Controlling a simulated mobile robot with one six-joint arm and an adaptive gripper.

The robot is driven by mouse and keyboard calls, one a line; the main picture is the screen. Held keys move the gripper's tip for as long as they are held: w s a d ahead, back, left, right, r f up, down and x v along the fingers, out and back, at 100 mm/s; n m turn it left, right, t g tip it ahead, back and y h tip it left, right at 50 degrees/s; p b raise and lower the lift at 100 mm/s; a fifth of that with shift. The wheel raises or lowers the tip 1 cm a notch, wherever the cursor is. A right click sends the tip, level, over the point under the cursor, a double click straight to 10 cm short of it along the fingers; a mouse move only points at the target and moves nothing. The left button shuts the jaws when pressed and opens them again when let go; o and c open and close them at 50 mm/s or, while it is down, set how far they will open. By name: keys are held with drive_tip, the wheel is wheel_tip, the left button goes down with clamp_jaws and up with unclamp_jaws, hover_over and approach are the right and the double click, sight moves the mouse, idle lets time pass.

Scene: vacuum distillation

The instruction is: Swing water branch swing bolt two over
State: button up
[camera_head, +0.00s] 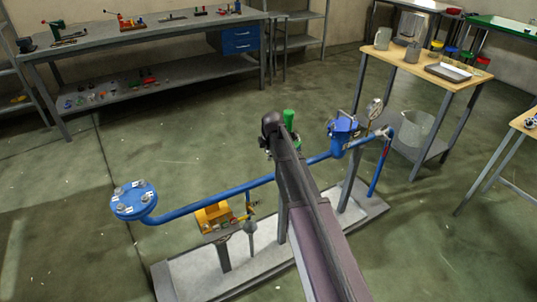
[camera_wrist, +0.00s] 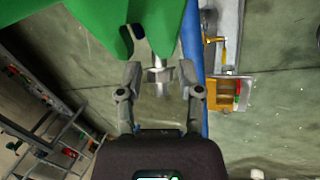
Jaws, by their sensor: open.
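A grey metal swing bolt with a nut (camera_wrist: 157,73) shows in the wrist view, below a large green part (camera_wrist: 85,25). No label shows which bolt it is. My gripper (camera_wrist: 160,80) is open, with one finger on each side of the bolt. I see small gaps on both sides; contact cannot be told. In the head view a green piece (camera_head: 289,117) rises just behind the end of my arm, which hides the bolt and most of the gripper. The blue water branch pipe (camera_head: 240,188) runs beneath; it also shows right of the fingers in the wrist view (camera_wrist: 194,40).
A blue flange (camera_head: 133,200) ends the pipe at left; a blue housing (camera_head: 343,134) and a gauge (camera_head: 374,108) stand at right. A yellow box (camera_head: 213,217) sits below the pipe, above the grey base (camera_head: 185,278). The floor in front of the far bench (camera_head: 150,45) is clear.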

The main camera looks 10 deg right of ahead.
clamp_jaws()
drive_tip(key=shift+d+r, duration=0.15)
drive_tip(key=shift+w+d+r+y, duration=0.1)
drive_tip(key=shift+d+r+y, duration=0.1)
drive_tip(key=shift+y, duration=0.4)
drive_tip(key=shift+d+r+m+g+y+p, duration=0.15)
drive_tip(key=shift+g+y+p, duration=0.1)
drive_tip(key=shift+y, duration=0.2)
drive_tip(key=shift+d+r+m+g+y+p, duration=0.15)
drive_tip(key=shift+g+y, duration=0.1)
drive_tip(key=shift+y, duration=0.2)
drive_tip(key=shift+f, duration=0.1)
unclamp_jaws()
drive_tip(key=shift+a, duration=0.1)
